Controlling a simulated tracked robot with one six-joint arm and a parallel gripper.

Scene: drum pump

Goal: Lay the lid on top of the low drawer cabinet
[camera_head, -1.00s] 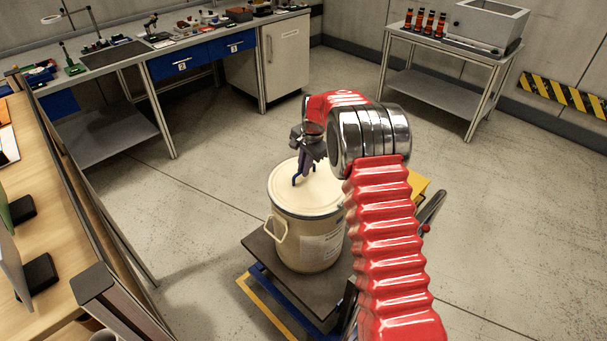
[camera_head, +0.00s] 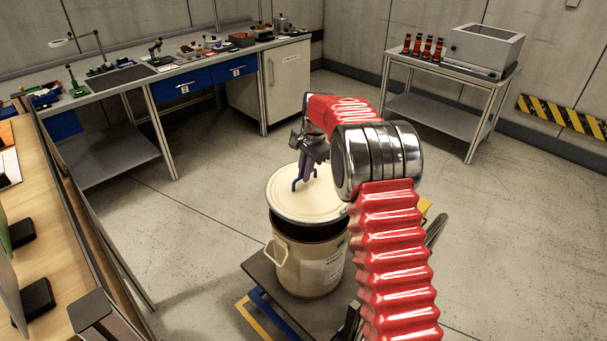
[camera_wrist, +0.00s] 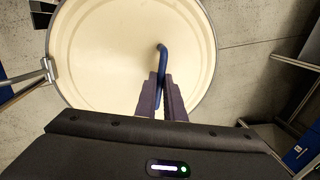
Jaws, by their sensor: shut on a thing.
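The lid (camera_head: 290,206) is a round cream disc with a blue handle (camera_head: 297,184) on top. My gripper (camera_head: 305,172) is shut on that handle and holds the lid up, with a dark gap between it and the drum (camera_head: 308,264). The drum is cream with a white label and stands open below the lid. In the wrist view the lid (camera_wrist: 112,60) fills the upper middle, and the fingers of my gripper (camera_wrist: 165,88) close on the blue handle. I cannot tell for sure which furniture is the low drawer cabinet.
A grey lift cart (camera_head: 262,262) carries the drum. A long workbench (camera_head: 135,75) with blue drawers and a white cabinet (camera_head: 288,82) stands behind. A side table (camera_head: 440,72) is at the back right. A wooden desk (camera_head: 45,215) is at left. The floor between is clear.

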